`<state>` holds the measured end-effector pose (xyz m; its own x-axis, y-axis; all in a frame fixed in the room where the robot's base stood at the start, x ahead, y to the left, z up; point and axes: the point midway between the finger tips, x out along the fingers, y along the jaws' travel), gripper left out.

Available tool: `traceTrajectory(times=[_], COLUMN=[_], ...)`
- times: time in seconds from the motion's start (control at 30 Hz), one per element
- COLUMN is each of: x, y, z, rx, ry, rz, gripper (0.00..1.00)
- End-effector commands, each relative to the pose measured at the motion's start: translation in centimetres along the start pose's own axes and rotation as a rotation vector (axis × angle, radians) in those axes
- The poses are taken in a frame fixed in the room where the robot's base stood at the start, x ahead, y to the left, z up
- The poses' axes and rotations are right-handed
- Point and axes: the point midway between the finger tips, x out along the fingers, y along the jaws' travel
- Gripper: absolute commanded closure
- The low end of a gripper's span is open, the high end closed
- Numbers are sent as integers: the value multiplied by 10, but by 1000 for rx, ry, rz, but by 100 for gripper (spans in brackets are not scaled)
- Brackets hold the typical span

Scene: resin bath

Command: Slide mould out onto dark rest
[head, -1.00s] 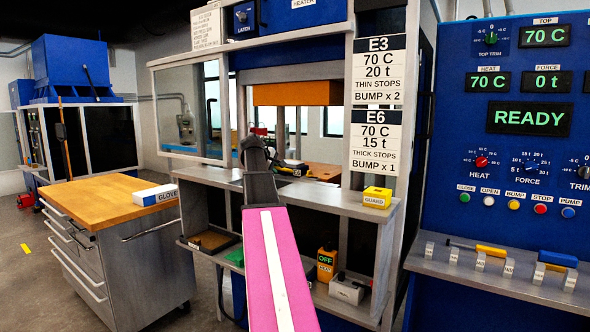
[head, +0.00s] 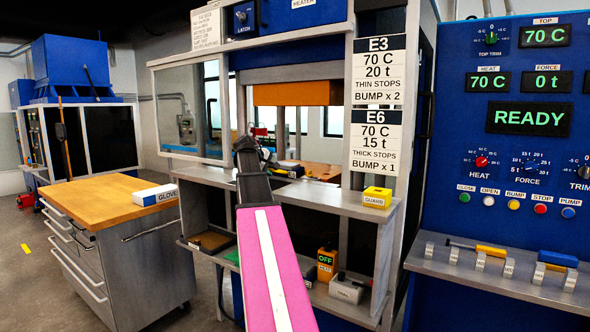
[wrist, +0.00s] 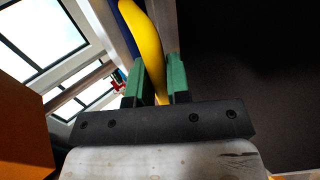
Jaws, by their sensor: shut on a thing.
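In the wrist view, my gripper (wrist: 156,66) has its two green fingers on either side of a curved yellow bar (wrist: 146,30) and is shut on it. The bar looks like a handle; what it belongs to is out of sight. In the head view, my pink and dark arm reaches towards the press opening and hides my gripper. No mould can be made out for certain. I cannot tell which dark surface is the dark rest.
An orange block (head: 295,93) hangs in the press opening; it also shows in the wrist view (wrist: 22,125). The grey shelf (head: 330,197) in front carries a yellow GUARD box (head: 377,197). A wood-topped cabinet (head: 95,205) with a glove box (head: 156,195) stands at left.

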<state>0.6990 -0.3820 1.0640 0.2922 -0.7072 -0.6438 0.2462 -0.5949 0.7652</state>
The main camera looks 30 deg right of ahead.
Motion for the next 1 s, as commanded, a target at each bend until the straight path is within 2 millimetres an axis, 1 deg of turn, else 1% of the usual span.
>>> traceTrajectory(times=[0.03,0.2,1.0], x=[-4,-13,-54], y=[-5,-13,-46], z=[1,1,1], rx=[3,3,3], ry=[1,2,2], rz=[-4,-5,-3], gripper=[100,100,100])
